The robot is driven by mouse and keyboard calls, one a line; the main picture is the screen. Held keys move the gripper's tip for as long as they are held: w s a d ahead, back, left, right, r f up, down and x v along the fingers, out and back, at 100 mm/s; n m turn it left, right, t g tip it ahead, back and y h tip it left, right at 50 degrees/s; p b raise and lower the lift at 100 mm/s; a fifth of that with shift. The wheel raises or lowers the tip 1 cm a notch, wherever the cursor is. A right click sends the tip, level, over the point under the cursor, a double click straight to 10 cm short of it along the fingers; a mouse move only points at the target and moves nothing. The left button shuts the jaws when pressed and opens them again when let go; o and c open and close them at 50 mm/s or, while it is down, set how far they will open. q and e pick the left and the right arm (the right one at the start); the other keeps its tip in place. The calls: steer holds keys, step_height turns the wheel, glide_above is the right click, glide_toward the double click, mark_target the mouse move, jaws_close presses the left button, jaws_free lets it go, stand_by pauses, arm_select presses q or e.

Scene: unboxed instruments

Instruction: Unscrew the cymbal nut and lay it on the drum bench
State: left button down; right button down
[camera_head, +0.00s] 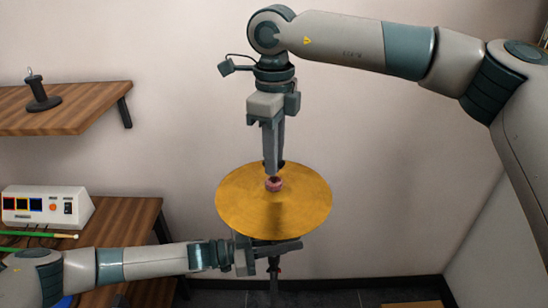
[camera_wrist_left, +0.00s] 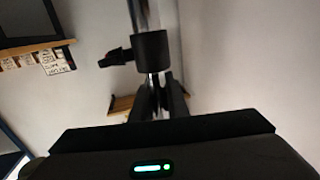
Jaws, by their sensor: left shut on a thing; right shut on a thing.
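A round golden cymbal (camera_head: 245,205) lies nearly level on its stand (camera_head: 274,272), with a pinkish-red washer-like piece (camera_head: 273,185) at its centre. My right gripper (camera_head: 272,170) points straight down just above that centre, shut on a small dark piece that looks like the cymbal nut; the fingers mostly hide it. I cannot tell whether the nut is still on the thread. My left gripper (camera_head: 284,245) is shut on the stand's pole below the cymbal. In the left wrist view the pole (camera_wrist_left: 145,15) with its dark collar (camera_wrist_left: 151,47) runs between the fingers (camera_wrist_left: 158,98).
A wooden bench (camera_head: 115,218) at left holds a white device (camera_head: 45,207) and a thin stick (camera_head: 45,235). Above it a wooden shelf (camera_head: 65,107) holds a dark stand (camera_head: 43,96). Another wooden surface (camera_head: 405,291) shows at bottom right. I cannot tell which is the drum bench.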

arm_select(q)
steer(key=shift+r, duration=0.1)
arm_select(e)
steer(key=shift+r, duration=0.1)
steer(key=shift+r, duration=1.95)
arm_select(q)
steer(key=c, duration=1.6)
jaws_free()
steer(key=shift+c, duration=0.2)
